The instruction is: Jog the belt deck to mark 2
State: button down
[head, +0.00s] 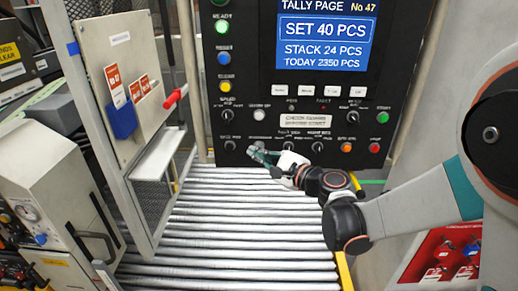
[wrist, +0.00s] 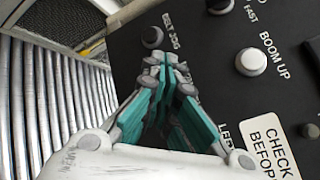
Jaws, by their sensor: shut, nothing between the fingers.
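A small button labelled BELT JOG (wrist: 152,37) sits on the black control panel in the wrist view. It also shows at the lower left of the panel (head: 229,143) in the head view. My gripper (head: 253,152) is shut and empty, low in front of the panel and right of that button. In the wrist view, its teal fingertips (wrist: 166,62) lie just below the button; I cannot tell whether they touch the panel. A deck of metal rollers (head: 240,230) runs below the panel. I see no numbered mark on it.
A white BOOM UP button (wrist: 250,62) lies right of the fingertips, with a white CHECK label (wrist: 275,150) below. The panel also carries a screen (head: 325,40), knobs and coloured buttons. A guard door (head: 125,80) with a red handle (head: 174,98) stands at left.

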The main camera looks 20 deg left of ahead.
jog(key=shift+w, duration=0.15)
jog(key=shift+w, duration=0.25)
jog(key=shift+w+a, duration=0.15)
jog(key=shift+w, duration=0.25)
dwell(4.5)
jog(key=shift+s, duration=0.15)
dwell(0.4)
jog(key=shift+s+d+b, duration=0.2)
jog(key=shift+s+b, duration=0.1)
jog(key=shift+s, duration=0.4)
jog(key=shift+s+d, duration=0.2)
jog(key=shift+s, duration=0.6)
jog(key=shift+s+d, duration=0.15)
jog(key=shift+s, duration=0.65)
jog(key=shift+s+d, duration=0.2)
jog(key=shift+s, duration=0.6)
